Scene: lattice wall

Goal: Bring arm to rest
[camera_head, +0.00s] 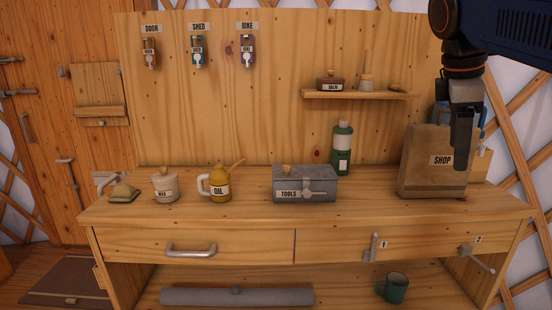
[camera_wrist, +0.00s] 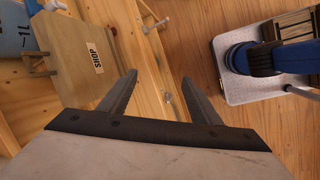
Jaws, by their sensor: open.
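My gripper (camera_head: 462,160) hangs down at the right of the head view, in front of the box marked SHOP (camera_head: 425,180). The wrist view shows both fingers of my gripper (camera_wrist: 159,76) spread apart with nothing between them. In that view the SHOP box (camera_wrist: 88,60) is at the upper left, apart from the fingers. My arm comes in from the top right of the head view.
The workbench (camera_head: 250,215) carries a yellow OIL can (camera_head: 220,187), a grey TOOLS box (camera_head: 305,184) and a green bottle (camera_head: 342,150). A small shelf (camera_head: 350,95) is on the back panel. Handles stick out at the bench front. Lattice wall (camera_head: 520,150) stands at the right.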

